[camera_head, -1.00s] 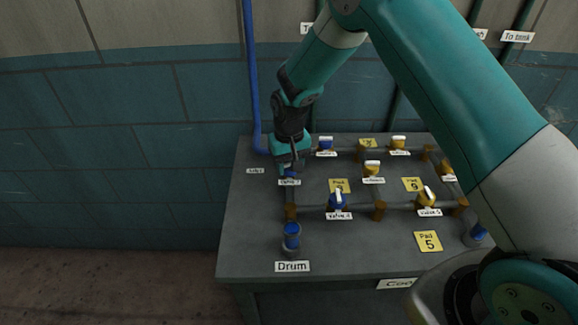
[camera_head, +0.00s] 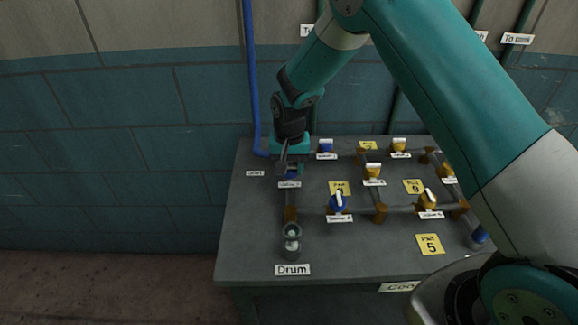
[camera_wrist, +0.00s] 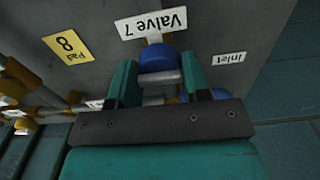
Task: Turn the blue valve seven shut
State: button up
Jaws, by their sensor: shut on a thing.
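Valve seven has a blue body (camera_wrist: 158,58), and its white label reading "Valve 7" (camera_wrist: 150,23) lies just beyond it in the wrist view. A pale handle bar (camera_wrist: 158,77) runs left to right across the picture there, between my fingers. My gripper (camera_wrist: 160,80) is shut on this handle, with one teal finger at each end. In the head view my gripper (camera_head: 289,168) reaches down from above at the back left of the bench. It hides most of the valve there; a little blue (camera_head: 292,176) shows above the label.
A small drum cup (camera_head: 292,240) stands in front, grey inside. A blue wall pipe (camera_head: 252,80) rises at the left.

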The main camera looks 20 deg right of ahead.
jog(key=o, duration=0.9)
notch_tip(320, 180, up, 18)
jog(key=b, duration=0.2)
jog(key=shift+f+b, duration=0.25)
jog(key=shift+b, duration=0.05)
jog(key=s+a+r+n+y, duration=0.1)
jog(key=s+n, duration=0.2)
jog(key=s, duration=0.7)
jog(key=s+a+r+n+y, duration=0.1)
jog(key=s+n, duration=0.3)
jog(key=s, duration=0.6)
jog(key=s+a+r+n+y, duration=0.2)
jog(key=s+a+n, duration=0.1)
jog(key=s, duration=0.8)
jog(key=shift+r+n, duration=0.25)
jog(key=shift+n, duration=0.15)
